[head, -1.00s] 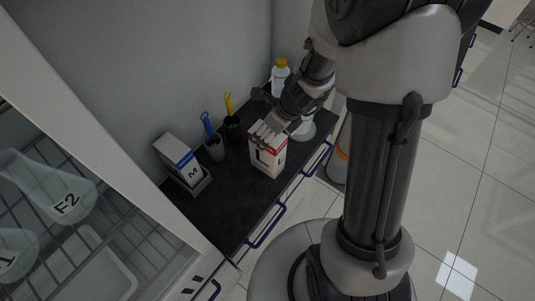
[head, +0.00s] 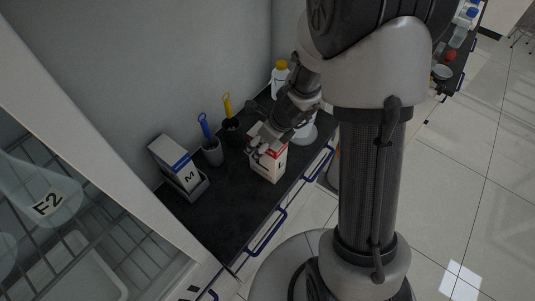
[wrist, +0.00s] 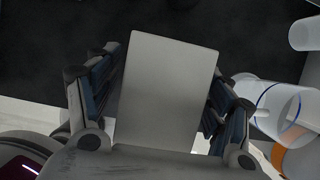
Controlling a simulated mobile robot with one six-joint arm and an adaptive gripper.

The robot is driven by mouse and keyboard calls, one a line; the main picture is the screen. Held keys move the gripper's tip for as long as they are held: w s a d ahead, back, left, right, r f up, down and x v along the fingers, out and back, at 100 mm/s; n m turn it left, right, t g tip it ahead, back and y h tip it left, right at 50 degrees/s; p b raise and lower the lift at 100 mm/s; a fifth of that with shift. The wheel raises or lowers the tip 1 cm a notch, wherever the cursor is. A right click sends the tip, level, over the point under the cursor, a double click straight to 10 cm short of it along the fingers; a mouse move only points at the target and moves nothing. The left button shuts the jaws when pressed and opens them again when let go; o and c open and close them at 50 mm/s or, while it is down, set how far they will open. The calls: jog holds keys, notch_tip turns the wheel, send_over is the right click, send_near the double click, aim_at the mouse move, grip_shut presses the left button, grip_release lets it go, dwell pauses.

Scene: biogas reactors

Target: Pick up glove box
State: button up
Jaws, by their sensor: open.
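A white glove box with a red band and a letter L (head: 270,168) stands upright on the dark counter (head: 228,205) in the head view. My gripper (head: 264,143) is at its top. In the wrist view the pale top face of the box (wrist: 168,85) lies between the two open fingers of my gripper (wrist: 160,105), one on each side. I cannot tell whether the fingers touch it. A second glove box, white and blue with a letter M (head: 178,162), sits in a grey holder to the left.
Cups with a blue-handled tool (head: 207,133) and a yellow-handled tool (head: 229,110) stand behind. A yellow-capped bottle (head: 280,76) is at the back. Clear vessels (wrist: 284,108) are close on the right in the wrist view. Dark counter is bare at the front left.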

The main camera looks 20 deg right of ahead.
jog(key=shift+f, duration=0.2)
jog(key=shift+c, duration=0.2)
grip_shut()
dwell(1.0)
